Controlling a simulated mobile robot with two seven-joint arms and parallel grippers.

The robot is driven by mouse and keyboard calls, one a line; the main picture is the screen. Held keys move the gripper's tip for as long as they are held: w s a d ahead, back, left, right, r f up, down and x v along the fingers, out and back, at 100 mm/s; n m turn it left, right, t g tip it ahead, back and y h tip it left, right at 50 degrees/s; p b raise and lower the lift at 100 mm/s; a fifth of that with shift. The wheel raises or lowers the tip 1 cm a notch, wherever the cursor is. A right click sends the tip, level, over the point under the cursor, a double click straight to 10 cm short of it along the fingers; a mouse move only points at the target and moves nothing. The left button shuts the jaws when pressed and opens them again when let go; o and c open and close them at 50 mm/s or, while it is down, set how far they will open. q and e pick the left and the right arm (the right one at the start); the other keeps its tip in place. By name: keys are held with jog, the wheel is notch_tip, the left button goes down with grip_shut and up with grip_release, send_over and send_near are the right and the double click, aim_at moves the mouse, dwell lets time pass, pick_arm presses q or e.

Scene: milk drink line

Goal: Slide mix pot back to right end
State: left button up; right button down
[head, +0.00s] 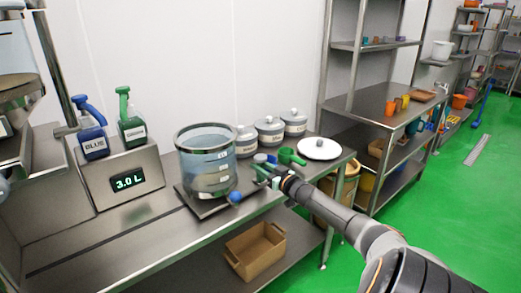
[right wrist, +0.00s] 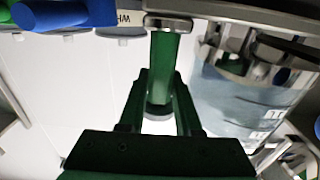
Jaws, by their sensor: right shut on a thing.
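The mix pot (head: 207,170) is a clear, dark-rimmed vessel with pale bluish contents and white labels. It stands upright on a dark plate (head: 213,208) on the steel bench. Its clear wall also fills the right side of the right wrist view (right wrist: 235,105). My right gripper (head: 272,177) is just right of the pot, low over the bench. In the right wrist view its fingers are shut on a green handle (right wrist: 163,58) beside the pot. How that handle joins the pot is hidden. A blue-knobbed lever (head: 235,197) sticks out at the pot's front. My left gripper is not in view.
A dark slot (head: 105,240) runs along the bench to the left, clear of objects. The 3.0 L display unit (head: 127,180) with blue and green pump bottles stands left. Lidded canisters (head: 269,130), a green scoop (head: 291,157) and a white lid (head: 319,149) sit at the right.

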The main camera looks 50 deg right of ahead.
jog(key=shift+d+r, duration=0.2)
jog(key=shift+d, duration=0.05)
jog(key=c, duration=0.8)
grip_release()
jog(key=shift+d+f, duration=0.1)
jog(key=shift+o, duration=1)
jog(key=shift+f, duration=0.1)
jog(key=shift+s+a, duration=0.3)
jog(key=shift+s, duration=0.2)
jog(key=p+v, duration=0.3)
jog(key=v, duration=0.8)
jog(key=shift+s, duration=0.25)
